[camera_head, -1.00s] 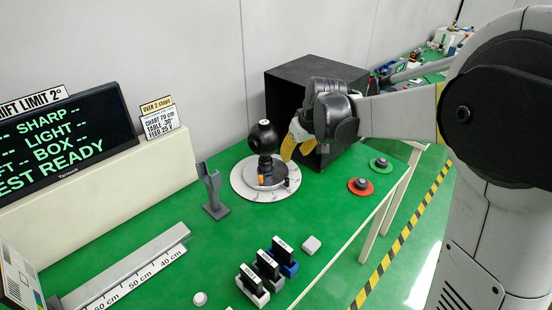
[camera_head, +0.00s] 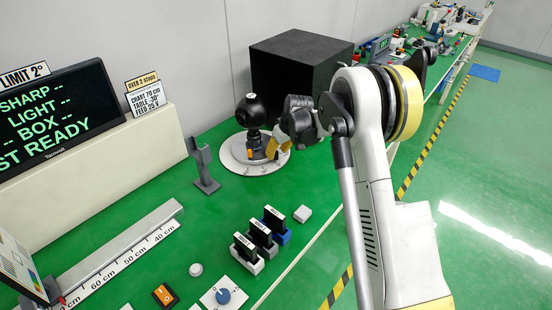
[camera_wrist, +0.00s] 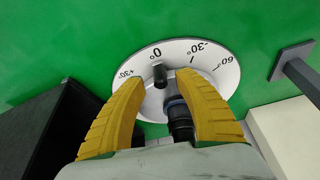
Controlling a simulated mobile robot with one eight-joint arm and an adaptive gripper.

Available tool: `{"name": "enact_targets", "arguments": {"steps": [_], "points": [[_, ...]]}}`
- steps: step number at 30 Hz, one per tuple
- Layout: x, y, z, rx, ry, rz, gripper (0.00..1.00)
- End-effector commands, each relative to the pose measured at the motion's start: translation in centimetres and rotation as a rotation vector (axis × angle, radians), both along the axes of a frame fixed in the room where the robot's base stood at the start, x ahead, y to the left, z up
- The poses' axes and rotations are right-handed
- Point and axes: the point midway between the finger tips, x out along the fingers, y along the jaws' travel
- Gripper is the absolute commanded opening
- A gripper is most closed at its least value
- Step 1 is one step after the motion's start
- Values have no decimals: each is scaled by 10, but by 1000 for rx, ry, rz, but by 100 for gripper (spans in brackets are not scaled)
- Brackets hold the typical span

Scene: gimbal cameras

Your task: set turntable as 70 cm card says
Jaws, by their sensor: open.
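The turntable (camera_head: 231,155) is a pale disc with a black ball-shaped camera (camera_head: 252,112) mounted on it. In the wrist view, the turntable rim (camera_wrist: 226,72) shows 0°, -30° and other angle marks. A small black upright peg (camera_wrist: 159,73) stands near the 0° mark, between my open yellow fingertips; contact cannot be told. My gripper (camera_head: 272,149) is over the turntable's right side in the head view; it also shows in the wrist view (camera_wrist: 156,80). The card (camera_head: 148,98) reads "CHART 70 cm", "TABLE -30°" and "FEED 25 V".
A black box (camera_head: 300,70) stands behind the turntable. A grey forked post (camera_head: 204,167) is to its left. A distance rail (camera_head: 125,247) lies at left.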

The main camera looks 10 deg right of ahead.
Motion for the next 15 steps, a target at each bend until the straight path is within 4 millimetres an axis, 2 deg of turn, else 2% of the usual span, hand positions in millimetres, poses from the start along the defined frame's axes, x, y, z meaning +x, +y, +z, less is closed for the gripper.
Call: {"name": "enact_targets", "arguments": {"steps": [1, 6, 15], "points": [[3, 1, -9, 0, 0, 0, 39], [7, 4, -19, 0, 0, 0, 39], [8, 4, -20, 0, 0, 0, 38]]}}
